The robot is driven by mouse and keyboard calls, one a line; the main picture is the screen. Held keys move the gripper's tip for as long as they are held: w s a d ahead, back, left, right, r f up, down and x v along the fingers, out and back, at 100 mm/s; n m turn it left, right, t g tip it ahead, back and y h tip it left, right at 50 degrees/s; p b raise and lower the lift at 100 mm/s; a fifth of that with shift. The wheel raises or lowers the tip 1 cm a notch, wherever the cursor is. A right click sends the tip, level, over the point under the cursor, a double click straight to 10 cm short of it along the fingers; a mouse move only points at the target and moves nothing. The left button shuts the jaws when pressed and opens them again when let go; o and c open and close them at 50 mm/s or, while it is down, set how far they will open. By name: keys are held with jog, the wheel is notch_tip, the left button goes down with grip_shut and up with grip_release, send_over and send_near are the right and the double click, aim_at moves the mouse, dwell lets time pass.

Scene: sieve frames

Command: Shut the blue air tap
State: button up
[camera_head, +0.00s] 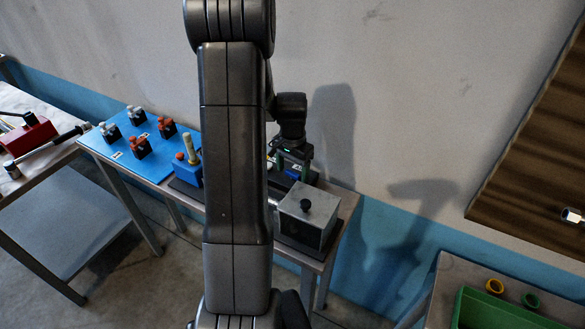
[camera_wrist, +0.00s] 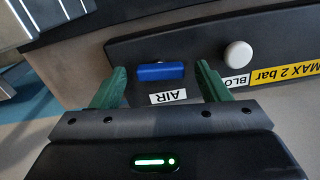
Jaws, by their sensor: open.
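The blue air tap (camera_wrist: 160,71) is a short blue bar on a dark panel (camera_wrist: 215,48), with a white AIR label beside it. In the wrist view it lies crosswise between the two green fingertips of my gripper (camera_wrist: 160,88). My gripper is open, with a gap on both sides of the tap. I cannot tell how far the fingertips are above the panel. In the head view my gripper (camera_head: 293,163) is over the dark panel behind the grey box, and a small blue spot shows below it. My own arm hides part of the bench there.
A white round knob (camera_wrist: 238,54) stands right of the tap, near a yellow MAX 2 bar label (camera_wrist: 290,74). A blue board (camera_head: 140,140) with clamps lies left. The wall is close behind.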

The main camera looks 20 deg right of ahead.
aim_at(293, 173)
jog(key=c, duration=1)
jog(key=shift+f+n+b, duration=0.1)
jog(key=shift+n+b, duration=0.2)
jog(key=shift+b, duration=0.1)
jog(key=shift+n, duration=0.6)
jog(key=o, duration=1)
jog(key=shift+r, duration=0.2)
notch_tip(293, 173, up, 14)
jog(key=b, duration=0.1)
jog(key=shift+f+b, duration=0.15)
jog(key=shift+b, duration=0.2)
